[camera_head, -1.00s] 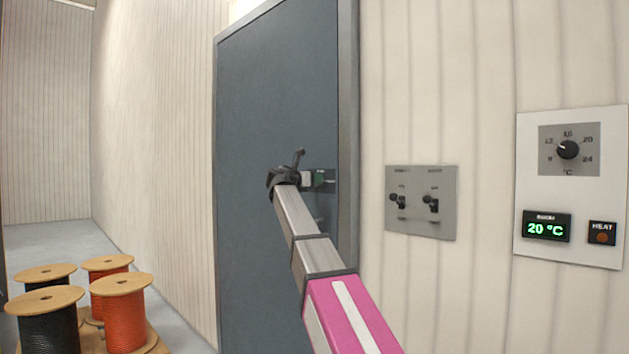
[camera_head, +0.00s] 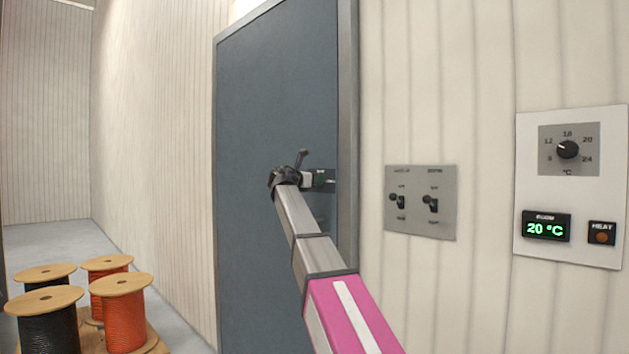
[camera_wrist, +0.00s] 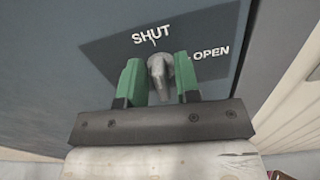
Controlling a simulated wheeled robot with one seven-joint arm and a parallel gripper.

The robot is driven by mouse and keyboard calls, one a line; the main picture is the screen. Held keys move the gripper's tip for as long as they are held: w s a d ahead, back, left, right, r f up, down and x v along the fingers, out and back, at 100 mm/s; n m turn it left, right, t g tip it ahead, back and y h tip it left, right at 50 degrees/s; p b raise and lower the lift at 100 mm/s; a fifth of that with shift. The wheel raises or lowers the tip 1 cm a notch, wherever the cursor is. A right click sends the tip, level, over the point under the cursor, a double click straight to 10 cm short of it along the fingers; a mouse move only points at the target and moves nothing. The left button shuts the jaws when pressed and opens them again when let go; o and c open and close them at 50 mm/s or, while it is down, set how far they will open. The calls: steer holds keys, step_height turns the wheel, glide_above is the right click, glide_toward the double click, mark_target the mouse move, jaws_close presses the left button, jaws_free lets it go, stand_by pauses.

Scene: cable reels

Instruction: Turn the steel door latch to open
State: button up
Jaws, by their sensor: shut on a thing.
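The steel latch (camera_wrist: 160,78) is a grey lever on a dark plate (camera_wrist: 110,60) on the grey-blue door (camera_head: 270,110). In the wrist view the plate reads SHUT above the latch and OPEN to its right. In the head view my gripper (camera_head: 308,180) is at the door's right part, and my arm and wrist hide most of the latch and plate.
Right of the door frame (camera_head: 348,120) are a switch panel (camera_head: 422,225) with two toggles and a heater panel (camera_head: 570,255) with a dial and a 20 °C display. Cable reels (camera_head: 122,310) stand on a pallet at the lower left. The floor behind them is clear.

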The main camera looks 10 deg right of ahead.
steer(key=m, duration=0.4)
steer(key=shift+s+d+f, duration=0.1)
steer(key=shift+s, duration=0.05)
steer(key=shift+s+d+f+m, duration=0.1)
steer(key=shift+f+m, duration=0.05)
steer(key=shift+m, duration=2)
steer(key=shift+s+f+m, duration=0.1)
steer(key=shift+f+m, duration=0.1)
steer(key=shift+m, duration=2)
steer(key=shift+s+d+f+m, duration=0.1)
steer(key=shift+f+m, duration=0.05)
steer(key=shift+m, duration=2)
steer(key=o, duration=0.6)
steer(key=shift+a, duration=0.1)
